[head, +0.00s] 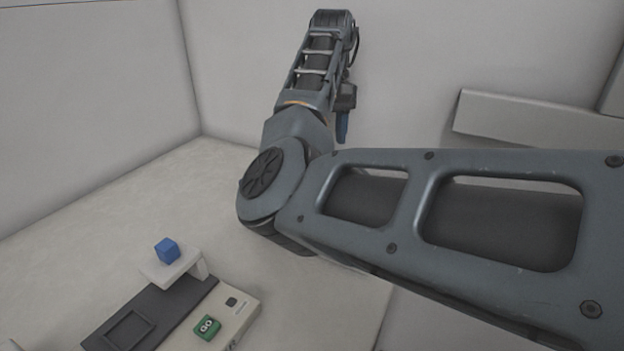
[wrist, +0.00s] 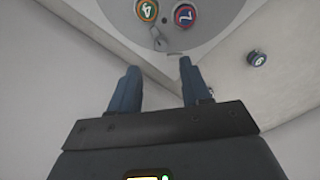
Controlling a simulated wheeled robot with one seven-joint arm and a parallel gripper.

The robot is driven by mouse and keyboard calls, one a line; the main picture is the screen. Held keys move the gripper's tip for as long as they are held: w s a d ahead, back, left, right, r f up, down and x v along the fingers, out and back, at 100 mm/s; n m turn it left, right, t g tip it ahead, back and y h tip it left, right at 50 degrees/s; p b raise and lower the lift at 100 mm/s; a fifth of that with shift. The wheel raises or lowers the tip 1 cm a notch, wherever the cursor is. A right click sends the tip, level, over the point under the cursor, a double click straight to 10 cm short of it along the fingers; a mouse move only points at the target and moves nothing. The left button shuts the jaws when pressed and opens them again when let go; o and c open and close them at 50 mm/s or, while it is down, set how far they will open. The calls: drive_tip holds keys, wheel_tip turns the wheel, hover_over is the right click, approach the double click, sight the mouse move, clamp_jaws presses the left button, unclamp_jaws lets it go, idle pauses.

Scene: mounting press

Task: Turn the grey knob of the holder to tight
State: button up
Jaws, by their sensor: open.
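I cannot clearly identify the grey knob or the holder. In the wrist view, a small grey lever-like part (wrist: 159,40) sits on a large round grey surface (wrist: 210,22) beyond the fingertips; I cannot tell if it is the knob. My gripper (wrist: 160,66) is open, with nothing between its two blue fingers. The round surface lies beyond the tips, apparently apart from them. In the head view, my gripper (head: 342,127) hangs fingers down beside the raised forearm, in front of the back wall.
The round surface carries an orange-green disc marked 4 (wrist: 146,10) and a purple one (wrist: 184,14). Another numbered piece (wrist: 257,58) lies apart at right. At lower left, a device (head: 240,318) has a green part (head: 207,327) and a white bridge (head: 160,272) bearing a blue cube (head: 167,250).

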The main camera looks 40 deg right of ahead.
drive_tip(key=shift+s+f+n, duration=0.1)
drive_tip(key=shift+n, duration=0.6)
drive_tip(key=shift+a+f, duration=0.1)
drive_tip(key=shift+f, duration=0.1)
wheel_tip(320, 180, down, 7)
drive_tip(key=shift+f+b, duration=0.15)
drive_tip(key=shift+b, duration=0.2)
clamp_jaws()
